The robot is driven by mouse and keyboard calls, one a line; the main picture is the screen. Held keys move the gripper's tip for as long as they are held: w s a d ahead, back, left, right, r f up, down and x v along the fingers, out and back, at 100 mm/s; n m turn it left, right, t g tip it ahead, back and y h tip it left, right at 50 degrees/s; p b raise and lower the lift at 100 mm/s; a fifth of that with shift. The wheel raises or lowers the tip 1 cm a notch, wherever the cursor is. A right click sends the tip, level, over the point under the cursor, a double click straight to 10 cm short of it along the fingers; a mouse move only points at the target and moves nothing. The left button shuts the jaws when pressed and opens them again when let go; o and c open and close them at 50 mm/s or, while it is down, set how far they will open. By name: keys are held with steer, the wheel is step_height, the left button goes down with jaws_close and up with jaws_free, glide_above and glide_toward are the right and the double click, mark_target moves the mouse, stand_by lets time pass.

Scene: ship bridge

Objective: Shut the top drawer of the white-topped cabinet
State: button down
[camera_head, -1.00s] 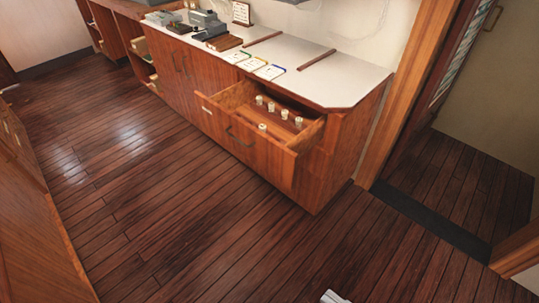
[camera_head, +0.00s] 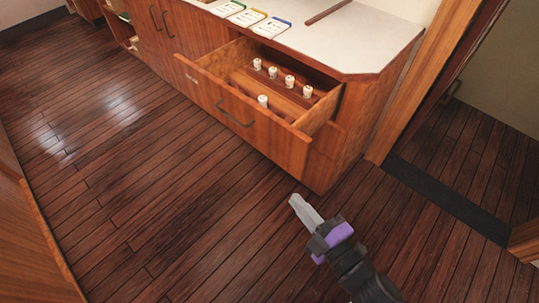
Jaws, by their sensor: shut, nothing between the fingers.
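The white-topped cabinet (camera_head: 352,45) stands at the top of the head view. Its wooden top drawer (camera_head: 238,112) is pulled far out, with a dark bar handle (camera_head: 236,115) on its front. Several small white-capped items (camera_head: 273,72) stand inside the drawer. My gripper (camera_head: 298,203) is at the lower right, in front of the drawer's right end and apart from it. Its fingers are together and hold nothing.
Several cards (camera_head: 247,17) and a brown bar (camera_head: 328,11) lie on the cabinet top. A doorway with a dark sill (camera_head: 440,195) is at the right. A wooden panel (camera_head: 30,235) runs along the left edge. The plank floor (camera_head: 150,190) between is clear.

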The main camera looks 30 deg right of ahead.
mark_target(268, 146)
steer(key=shift+w+d+f+n+t, duration=0.15)
steer(key=shift+w+d+f+n, duration=0.6)
steer(key=shift+w, duration=2.85)
steer(key=shift+w+d+f+n+t, duration=0.1)
steer(key=shift+w+d+f+n, duration=0.65)
steer(key=shift+w, duration=2.9)
steer(key=shift+w+d+f+n+t, duration=0.15)
steer(key=shift+w+d+f+n, duration=0.45)
steer(key=shift+w, duration=3)
steer(key=shift+a+n, duration=0.25)
steer(key=shift+n, duration=0.15)
